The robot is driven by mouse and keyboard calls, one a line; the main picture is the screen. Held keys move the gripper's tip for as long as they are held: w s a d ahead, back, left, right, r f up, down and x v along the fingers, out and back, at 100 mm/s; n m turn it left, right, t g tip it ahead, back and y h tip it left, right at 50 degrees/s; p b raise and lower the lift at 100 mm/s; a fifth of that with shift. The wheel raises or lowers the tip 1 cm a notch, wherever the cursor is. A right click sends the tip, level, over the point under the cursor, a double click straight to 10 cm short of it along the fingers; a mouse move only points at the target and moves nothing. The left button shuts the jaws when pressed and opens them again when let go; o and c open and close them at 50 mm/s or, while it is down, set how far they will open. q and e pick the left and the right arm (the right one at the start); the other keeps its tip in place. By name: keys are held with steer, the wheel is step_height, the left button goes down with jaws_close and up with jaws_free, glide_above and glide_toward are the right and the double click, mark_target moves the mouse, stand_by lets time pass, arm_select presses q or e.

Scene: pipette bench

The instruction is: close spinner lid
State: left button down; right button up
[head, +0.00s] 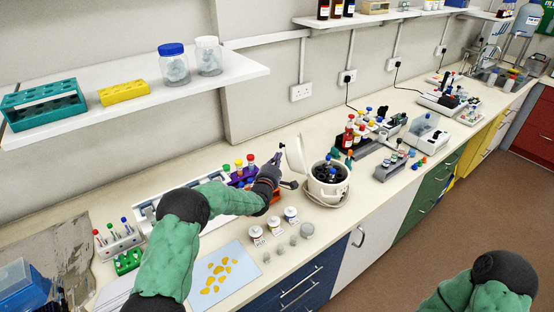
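The spinner (341,188) is a white round tub on the bench, with dark slots and blue-capped tubes inside. Its white lid (296,154) stands raised, close to upright, at the tub's left rear side. My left gripper (284,172) is just left of the spinner, near the lower part of the lid. Its dark fingers look spread apart with nothing between them. I cannot tell whether it touches the lid. Only part of my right arm shows at the bottom right; its gripper is out of view.
White-lidded jars (290,214) stand in front of the spinner. A purple rack (240,180) of capped tubes sits behind my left wrist. A rack with red bottles (349,139) is behind and right of the spinner. A wall shelf (225,72) hangs above on the left.

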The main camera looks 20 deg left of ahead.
mark_target(286, 150)
arm_select(q)
steer(key=shift+r, duration=0.1)
steer(key=shift+d+r+m, duration=0.35)
steer(key=shift+m, duration=0.15)
arm_select(e)
steer(key=shift+f, duration=0.15)
